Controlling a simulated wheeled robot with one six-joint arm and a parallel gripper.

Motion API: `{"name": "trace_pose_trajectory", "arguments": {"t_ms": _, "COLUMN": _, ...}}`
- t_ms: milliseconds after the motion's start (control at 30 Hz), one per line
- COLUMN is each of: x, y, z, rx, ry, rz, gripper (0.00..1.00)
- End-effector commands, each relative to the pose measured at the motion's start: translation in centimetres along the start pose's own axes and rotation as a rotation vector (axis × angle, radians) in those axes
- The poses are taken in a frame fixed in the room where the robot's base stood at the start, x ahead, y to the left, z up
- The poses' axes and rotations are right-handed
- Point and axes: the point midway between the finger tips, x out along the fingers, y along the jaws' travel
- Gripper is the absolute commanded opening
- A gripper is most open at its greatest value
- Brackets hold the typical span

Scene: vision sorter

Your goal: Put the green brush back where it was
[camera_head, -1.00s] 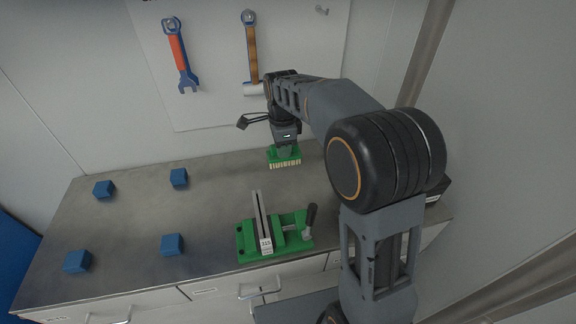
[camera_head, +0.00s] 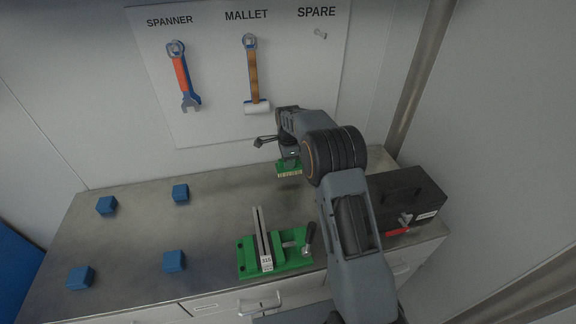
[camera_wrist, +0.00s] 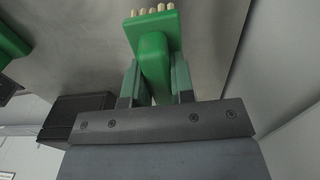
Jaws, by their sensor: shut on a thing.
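The green brush (camera_head: 288,168) has a green block and handle and pale bristles that point down. It hangs above the back of the grey bench (camera_head: 225,206). My gripper (camera_head: 290,158) is shut on the brush's handle. In the wrist view the green brush (camera_wrist: 155,48) sits between the two fingers of my gripper (camera_wrist: 156,80), its bristles at the top edge of the picture.
A green vise (camera_head: 275,256) stands at the bench's front. Several blue blocks (camera_head: 174,261) lie to the left. A black toolbox (camera_head: 412,200) stands at the right. A spanner (camera_head: 183,75), a mallet (camera_head: 254,75) and a bare SPARE peg (camera_head: 320,34) are on the wall board.

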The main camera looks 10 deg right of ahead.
Motion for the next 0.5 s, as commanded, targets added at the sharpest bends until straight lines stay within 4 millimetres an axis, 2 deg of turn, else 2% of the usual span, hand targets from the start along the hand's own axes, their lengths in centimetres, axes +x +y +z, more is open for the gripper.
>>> {"name": "trace_pose_trajectory", "arguments": {"t_ms": 233, "x": 0.8, "y": -0.7, "z": -0.3, "rx": 0.0, "ry": 0.0, "rz": 0.0, "gripper": 0.0}}
{"name": "trace_pose_trajectory", "arguments": {"t_ms": 500, "x": 3.9, "y": -0.7, "z": -0.3, "rx": -0.001, "ry": 0.0, "rz": 0.0, "gripper": 0.0}}
